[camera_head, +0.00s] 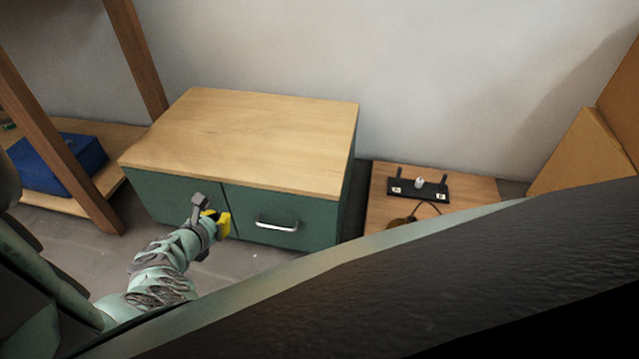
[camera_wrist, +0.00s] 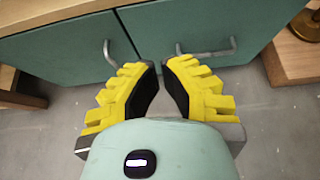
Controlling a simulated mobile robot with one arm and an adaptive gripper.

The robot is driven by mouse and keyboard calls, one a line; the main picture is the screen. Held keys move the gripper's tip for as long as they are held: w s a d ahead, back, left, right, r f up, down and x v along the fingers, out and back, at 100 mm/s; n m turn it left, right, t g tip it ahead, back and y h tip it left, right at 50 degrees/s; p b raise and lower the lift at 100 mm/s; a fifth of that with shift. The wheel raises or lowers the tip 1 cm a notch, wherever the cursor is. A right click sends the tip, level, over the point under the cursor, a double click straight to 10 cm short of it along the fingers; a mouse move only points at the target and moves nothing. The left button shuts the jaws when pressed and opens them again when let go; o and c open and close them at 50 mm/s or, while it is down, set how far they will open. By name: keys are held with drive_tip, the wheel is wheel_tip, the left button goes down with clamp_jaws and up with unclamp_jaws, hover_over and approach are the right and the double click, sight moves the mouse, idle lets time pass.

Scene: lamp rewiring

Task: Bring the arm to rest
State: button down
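My gripper (camera_wrist: 162,75) shows in the wrist view with its two yellow fingers apart and nothing between them. In the head view my gripper (camera_head: 219,222) is in front of the green cabinet (camera_head: 180,197), near the gap between its two doors. The right door's metal handle (camera_head: 277,225) is to the right of the gripper. In the wrist view two handles show, the left handle (camera_wrist: 110,54) and the right handle (camera_wrist: 206,52), just beyond the fingertips. I cannot tell whether a finger touches either handle. Both doors look shut.
A low wooden table (camera_head: 475,186) right of the cabinet bears a black device (camera_head: 419,188) with a cable. A wooden shelf (camera_head: 62,207) with a blue box (camera_head: 58,163) stands at left. A cardboard box (camera_head: 585,150) is at far right. The cabinet top (camera_head: 250,130) is bare.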

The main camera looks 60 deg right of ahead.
drive_tip(key=shift+s+a+r, duration=0.1)
drive_tip(key=shift+a+r, duration=0.05)
drive_tip(key=shift+r, duration=0.05)
